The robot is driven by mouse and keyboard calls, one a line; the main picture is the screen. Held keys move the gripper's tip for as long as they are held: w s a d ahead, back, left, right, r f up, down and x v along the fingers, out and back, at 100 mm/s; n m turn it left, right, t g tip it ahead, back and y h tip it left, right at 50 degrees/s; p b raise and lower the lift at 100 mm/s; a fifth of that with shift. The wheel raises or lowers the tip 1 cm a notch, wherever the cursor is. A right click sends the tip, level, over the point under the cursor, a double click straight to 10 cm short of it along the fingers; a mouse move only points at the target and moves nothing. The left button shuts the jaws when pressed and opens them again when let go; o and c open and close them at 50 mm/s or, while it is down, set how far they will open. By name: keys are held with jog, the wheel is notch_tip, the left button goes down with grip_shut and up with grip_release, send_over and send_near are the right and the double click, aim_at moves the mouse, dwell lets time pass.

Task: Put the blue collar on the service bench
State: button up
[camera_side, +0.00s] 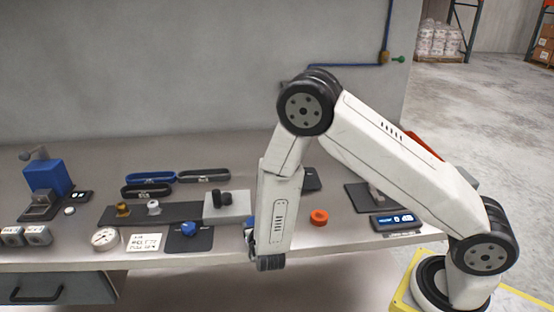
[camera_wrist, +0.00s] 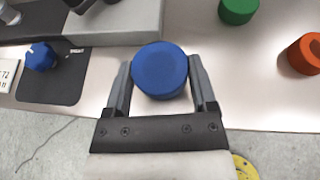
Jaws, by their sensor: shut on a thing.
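The blue collar (camera_wrist: 160,68) is a round, flat-topped blue piece between my gripper's fingers in the wrist view. My gripper (camera_wrist: 160,84) is shut on it, with one finger on each side. In the side view only a sliver of blue (camera_side: 249,221) shows beside my arm, which hides most of the gripper and collar. The collar is near the front edge of the long grey bench (camera_side: 345,238). I cannot tell whether it touches the bench top or hangs just above it.
An orange collar (camera_side: 319,216) lies to the right; a green one (camera_wrist: 238,10) shows in the wrist view. A grey block (camera_side: 226,206) and a dark mat with a blue knob (camera_side: 188,229) are left. A small display (camera_side: 394,220) stands right.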

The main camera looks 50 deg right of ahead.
jog(key=shift+f, duration=0.2)
jog(key=shift+f, duration=1.7)
jog(key=shift+f, duration=0.1)
jog(key=o, duration=1.2)
jog(key=shift+c, duration=0.2)
jog(key=v, duration=1.2)
